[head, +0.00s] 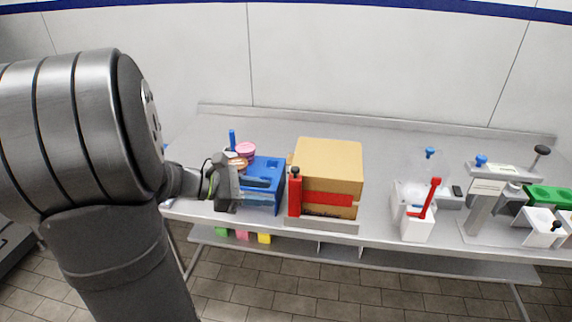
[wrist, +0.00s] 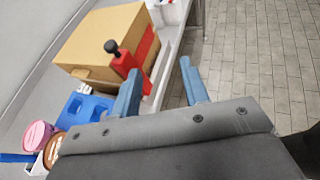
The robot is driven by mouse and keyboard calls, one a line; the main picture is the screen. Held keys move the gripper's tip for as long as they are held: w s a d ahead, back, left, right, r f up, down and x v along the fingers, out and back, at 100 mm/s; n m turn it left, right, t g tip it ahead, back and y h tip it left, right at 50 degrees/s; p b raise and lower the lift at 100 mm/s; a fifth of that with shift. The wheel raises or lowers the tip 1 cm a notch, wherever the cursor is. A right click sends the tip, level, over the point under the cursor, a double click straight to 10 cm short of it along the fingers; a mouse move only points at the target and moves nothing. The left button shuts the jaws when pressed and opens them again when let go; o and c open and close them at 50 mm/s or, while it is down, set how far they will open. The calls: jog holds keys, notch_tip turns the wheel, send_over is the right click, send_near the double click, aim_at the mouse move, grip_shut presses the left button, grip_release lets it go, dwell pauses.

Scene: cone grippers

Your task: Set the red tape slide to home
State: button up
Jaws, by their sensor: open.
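The red tape slide (head: 295,194) is a red upright block with a black knob on top, at the front left corner of a cardboard box (head: 333,160). A red tape strip (head: 325,199) runs across the box's front to the right of the slide. In the wrist view the slide (wrist: 124,63) stands just beyond my gripper's left finger. My gripper (head: 262,190) is left of the slide in the head view, over the blue block. In the wrist view my gripper (wrist: 160,88) has its two blue fingers apart with nothing between them.
A blue block (head: 267,169) with holes stands left of the box, with pink (head: 245,149) and brown round items beside it. A white holder with a red lever (head: 428,200) and other stations stand to the right. Bare table lies between box and holder.

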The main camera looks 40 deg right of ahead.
aim_at(292, 170)
jog(key=w+a+f+n+t+h, duration=0.1)
jog(key=w+a+n+t+h, duration=0.2)
jog(key=a+n+t+h, duration=0.2)
jog(key=d, duration=1.7)
jog(key=shift+w+d, duration=0.25)
jog(key=shift+d, duration=0.05)
grip_shut()
